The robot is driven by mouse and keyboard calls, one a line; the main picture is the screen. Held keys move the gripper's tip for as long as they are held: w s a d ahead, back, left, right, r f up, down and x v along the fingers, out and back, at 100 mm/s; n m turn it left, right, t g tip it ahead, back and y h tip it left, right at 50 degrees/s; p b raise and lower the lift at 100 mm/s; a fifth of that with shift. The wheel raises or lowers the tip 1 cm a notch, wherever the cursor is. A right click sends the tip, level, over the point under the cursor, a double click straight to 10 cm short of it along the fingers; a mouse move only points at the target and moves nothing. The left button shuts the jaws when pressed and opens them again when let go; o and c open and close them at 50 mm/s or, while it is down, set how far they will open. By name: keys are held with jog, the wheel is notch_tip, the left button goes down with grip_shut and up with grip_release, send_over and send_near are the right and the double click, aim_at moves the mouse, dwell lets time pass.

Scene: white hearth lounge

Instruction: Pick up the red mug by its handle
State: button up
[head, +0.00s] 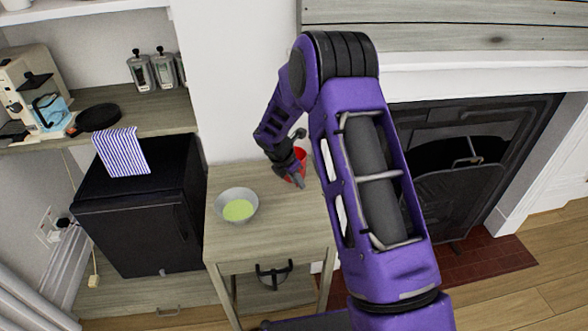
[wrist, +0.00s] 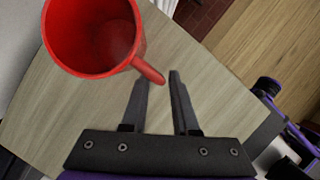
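The red mug (wrist: 62,38) stands upright on the wooden table, and its handle (wrist: 150,70) points toward my gripper (wrist: 159,78) in the wrist view. My gripper is open, with one finger on each side of the handle's outer end; I cannot tell whether either finger touches it. In the head view the red mug (head: 302,155) is at the table's back right, mostly hidden by my gripper (head: 298,182) and arm.
A bowl (head: 224,203) with green contents stands at the left of the small table (head: 270,235). A black mini fridge (head: 140,215) with a striped cloth (head: 121,151) is left of the table. A fireplace (head: 460,160) is at the right.

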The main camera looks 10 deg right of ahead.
grip_shut()
dwell(1.1)
